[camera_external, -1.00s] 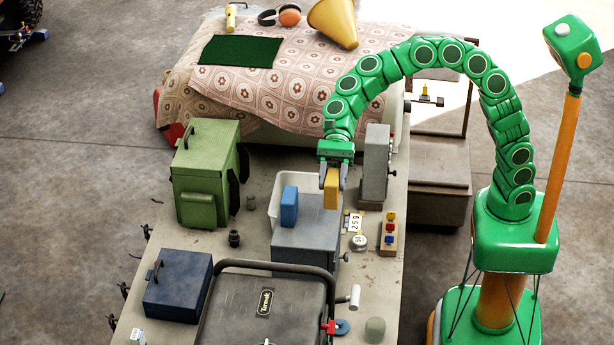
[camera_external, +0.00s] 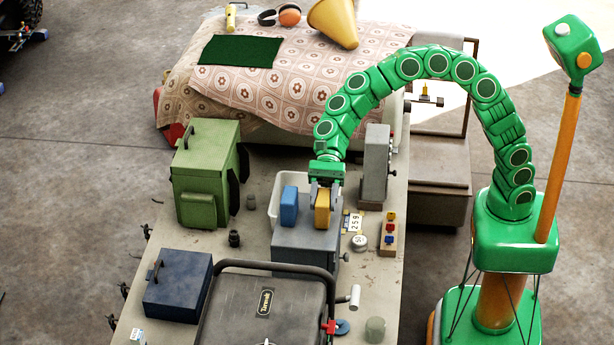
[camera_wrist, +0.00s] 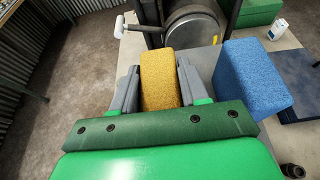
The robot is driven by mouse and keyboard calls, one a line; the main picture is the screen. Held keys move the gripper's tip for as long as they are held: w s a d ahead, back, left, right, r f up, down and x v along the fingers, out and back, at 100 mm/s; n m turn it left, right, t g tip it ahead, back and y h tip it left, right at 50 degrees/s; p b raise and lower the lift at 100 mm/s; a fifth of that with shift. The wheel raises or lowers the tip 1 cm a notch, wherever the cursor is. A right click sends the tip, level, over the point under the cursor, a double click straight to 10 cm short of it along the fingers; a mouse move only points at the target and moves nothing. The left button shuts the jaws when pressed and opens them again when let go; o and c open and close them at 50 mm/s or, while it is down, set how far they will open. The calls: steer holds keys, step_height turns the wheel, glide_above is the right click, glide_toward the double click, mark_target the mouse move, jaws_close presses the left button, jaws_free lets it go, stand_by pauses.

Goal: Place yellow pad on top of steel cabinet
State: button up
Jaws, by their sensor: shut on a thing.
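The yellow pad (camera_external: 322,208) is upright between the fingers of my gripper (camera_external: 325,195), which is shut on it. The pad is at the top of the grey steel cabinet (camera_external: 305,245), toward its right side; whether its underside touches the top I cannot tell. In the wrist view the yellow pad (camera_wrist: 160,80) sits between the two grey fingers of my gripper (camera_wrist: 158,88). A blue pad (camera_external: 289,206) stands just left of the yellow one on the cabinet, with a gap between them. The blue pad (camera_wrist: 250,76) also shows in the wrist view.
A white bin (camera_external: 277,205) is behind the cabinet. A tall grey box (camera_external: 375,165) stands at right, a green case (camera_external: 205,180) at left. A black case (camera_external: 262,310) with a handle bar is in front.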

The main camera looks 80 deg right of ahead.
steer(key=shift+f, duration=0.15)
steer(key=o, duration=1)
steer(key=shift+d+r, duration=0.25)
steer(key=shift+r, duration=0.05)
steer(key=v, duration=1.1)
steer(key=shift+d, duration=0.2)
steer(key=shift+r, duration=0.15)
